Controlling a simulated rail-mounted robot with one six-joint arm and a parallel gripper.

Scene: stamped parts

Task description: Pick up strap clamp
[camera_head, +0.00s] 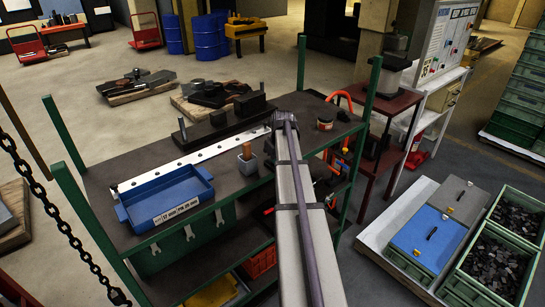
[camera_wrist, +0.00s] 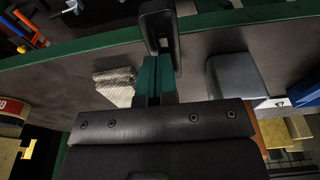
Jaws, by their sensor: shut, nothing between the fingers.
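A bright silver, ridged metal piece (camera_wrist: 115,85) lies on the dark shelf top in the wrist view, just left of my fingers. It may be the strap clamp, but I cannot be sure. My gripper (camera_wrist: 157,76) is shut and empty, its green finger pads together. The metal piece looks beside the fingers, not between them; I cannot tell whether they touch. A dark, slotted long piece (camera_wrist: 160,30) shows just beyond the fingertips; I cannot tell what it is. In the head view my arm hides the metal piece and my gripper.
A grey block-like holder (camera_wrist: 232,75) stands right of my fingers and a jar (camera_wrist: 12,108) stands at left. The shelf also bears a blue tray (camera_head: 165,202) and a white strip (camera_head: 190,160). Green posts (camera_head: 366,90) rise at the shelf's corners.

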